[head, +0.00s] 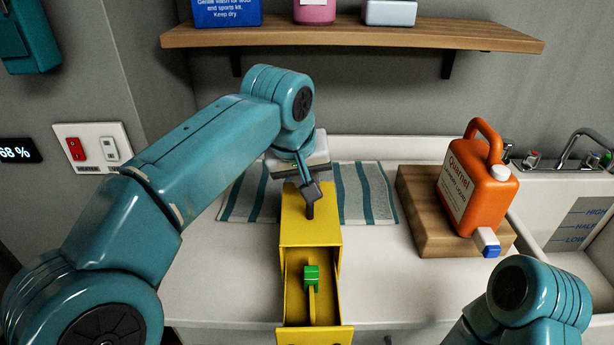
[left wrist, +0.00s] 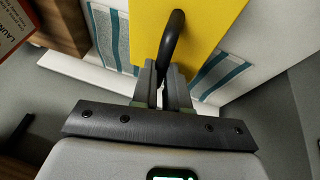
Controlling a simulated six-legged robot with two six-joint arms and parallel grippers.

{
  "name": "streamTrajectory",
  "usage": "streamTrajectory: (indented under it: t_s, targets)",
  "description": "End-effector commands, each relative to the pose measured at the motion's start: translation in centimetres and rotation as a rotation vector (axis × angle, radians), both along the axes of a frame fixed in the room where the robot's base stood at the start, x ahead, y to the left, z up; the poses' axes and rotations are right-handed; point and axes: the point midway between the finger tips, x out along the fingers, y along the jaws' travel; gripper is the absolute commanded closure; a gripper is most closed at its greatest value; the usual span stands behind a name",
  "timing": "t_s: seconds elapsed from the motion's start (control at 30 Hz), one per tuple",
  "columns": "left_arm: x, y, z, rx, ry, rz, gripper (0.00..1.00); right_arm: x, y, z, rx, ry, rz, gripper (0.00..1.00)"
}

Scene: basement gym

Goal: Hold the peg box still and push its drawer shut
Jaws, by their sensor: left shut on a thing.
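The yellow peg box (head: 305,233) stands on the white counter, partly on a striped towel. Its drawer (head: 318,336) is pulled out toward me, and a green peg-like piece (head: 311,275) shows inside it. My left gripper (head: 309,192) is shut on the dark handle on top of the box. In the left wrist view the fingers (left wrist: 163,80) close around the dark curved handle (left wrist: 173,38), with the yellow box top (left wrist: 215,22) behind it. Only part of my right arm shows at lower right; its gripper is out of view.
The blue-striped towel (head: 368,190) lies under and behind the box. An orange jug (head: 472,185) stands on a wooden block (head: 417,205) to the right, beside a sink (head: 565,215). A wooden shelf (head: 350,37) with containers hangs above.

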Motion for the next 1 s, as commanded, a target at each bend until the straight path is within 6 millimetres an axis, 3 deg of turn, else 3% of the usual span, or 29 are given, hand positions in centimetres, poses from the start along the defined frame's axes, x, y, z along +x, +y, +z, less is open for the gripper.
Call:
streamTrajectory:
  t_s: [1.0]
  targets:
    - [0.0, 0.0, -3.9, -0.001, -0.002, 0.001, 1.0, 0.0, 0.0, -3.2, 0.0, 0.0, 0.0, 0.45]
